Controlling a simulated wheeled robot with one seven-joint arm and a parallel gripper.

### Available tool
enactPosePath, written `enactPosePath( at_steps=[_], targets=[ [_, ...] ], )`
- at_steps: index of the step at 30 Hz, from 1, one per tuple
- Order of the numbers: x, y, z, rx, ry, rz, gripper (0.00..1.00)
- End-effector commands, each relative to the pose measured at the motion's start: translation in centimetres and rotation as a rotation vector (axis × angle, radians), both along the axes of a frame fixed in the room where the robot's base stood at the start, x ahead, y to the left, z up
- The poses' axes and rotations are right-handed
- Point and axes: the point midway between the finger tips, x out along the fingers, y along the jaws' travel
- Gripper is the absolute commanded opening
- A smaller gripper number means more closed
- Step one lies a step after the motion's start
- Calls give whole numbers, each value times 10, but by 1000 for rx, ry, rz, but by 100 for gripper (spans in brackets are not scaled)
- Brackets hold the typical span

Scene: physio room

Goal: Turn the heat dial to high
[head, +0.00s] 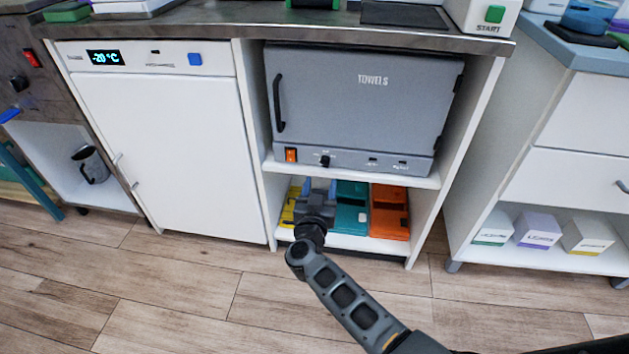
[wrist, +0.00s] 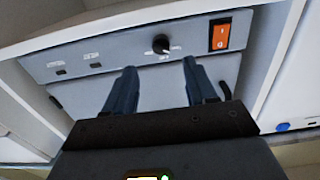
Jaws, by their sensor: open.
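The grey towel cabinet (head: 360,105), marked TOWELS, sits on a shelf with its door shut. A small black dial (head: 325,161) is on its lower front panel, right of an orange rocker switch (head: 291,155). In the wrist view the dial (wrist: 161,44) appears beyond and between my fingertips, with the orange switch (wrist: 220,33) to its right. The dial's markings are too small to read, and I cannot tell its setting. My gripper (head: 319,186) is open and empty, just below the panel in the head view; its fingers (wrist: 158,70) are apart from the dial.
Yellow, teal (head: 351,217) and orange (head: 390,212) boxes stand on the low shelf behind my gripper. The cabinet's shelf edge (head: 360,173) runs just under the panel. A white fridge (head: 165,155) stands left. Drawers (head: 575,170) stand right. The floor in front is clear.

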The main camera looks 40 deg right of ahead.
Motion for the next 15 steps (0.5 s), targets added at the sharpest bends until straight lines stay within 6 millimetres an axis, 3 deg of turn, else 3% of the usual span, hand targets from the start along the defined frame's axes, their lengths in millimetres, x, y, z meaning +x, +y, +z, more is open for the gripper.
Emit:
enactPosePath(
  at_steps=[15],
  targets=[
    [41, -52, -3, 2, -1, -5, 56]
  ],
)
